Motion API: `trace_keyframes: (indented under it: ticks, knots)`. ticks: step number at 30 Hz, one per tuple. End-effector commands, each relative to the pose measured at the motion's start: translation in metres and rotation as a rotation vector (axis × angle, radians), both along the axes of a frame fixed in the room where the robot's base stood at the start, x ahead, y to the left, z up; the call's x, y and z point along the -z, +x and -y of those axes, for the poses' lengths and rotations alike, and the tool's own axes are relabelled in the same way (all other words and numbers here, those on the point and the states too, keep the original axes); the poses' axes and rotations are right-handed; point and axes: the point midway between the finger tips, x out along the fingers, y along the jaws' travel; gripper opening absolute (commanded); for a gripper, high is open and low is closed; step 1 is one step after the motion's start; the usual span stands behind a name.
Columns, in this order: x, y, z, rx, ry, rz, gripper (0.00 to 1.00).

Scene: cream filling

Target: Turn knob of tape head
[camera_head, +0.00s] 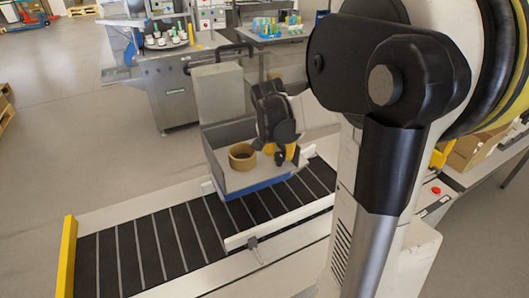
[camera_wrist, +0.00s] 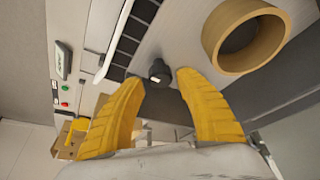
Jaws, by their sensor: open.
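The tape head is a grey box-like unit (camera_head: 232,185) with a blue lower edge, standing over the conveyor in the head view. A brown tape roll (camera_head: 242,157) sits in it; the roll is also at upper right in the wrist view (camera_wrist: 217,55). In the wrist view a small black knob (camera_wrist: 159,70) lies just ahead of and between the fingertips of my gripper (camera_wrist: 158,80). The two yellow fingers are apart, with nothing clamped between them. In the head view my gripper (camera_head: 285,155) is right of the tape roll; the knob is hidden there.
The conveyor (camera_head: 150,245) with a black belt runs under the tape head. A metal worktable (camera_head: 175,90) with a round tray stands behind. A cardboard box (camera_head: 475,150) is at right. A panel with green and red buttons (camera_wrist: 65,95) is at left in the wrist view.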

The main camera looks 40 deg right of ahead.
Motion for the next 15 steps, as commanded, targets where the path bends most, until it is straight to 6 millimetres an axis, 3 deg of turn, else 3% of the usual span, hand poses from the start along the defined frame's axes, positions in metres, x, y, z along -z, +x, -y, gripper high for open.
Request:
trace_keyframes:
  ticks: [6, 15]
  knots:
    - [0.020, 0.004, 0.007, 0.000, 0.000, 0.000, 0.41]
    - [0.021, 0.004, 0.008, -0.001, 0.000, 0.000, 0.41]
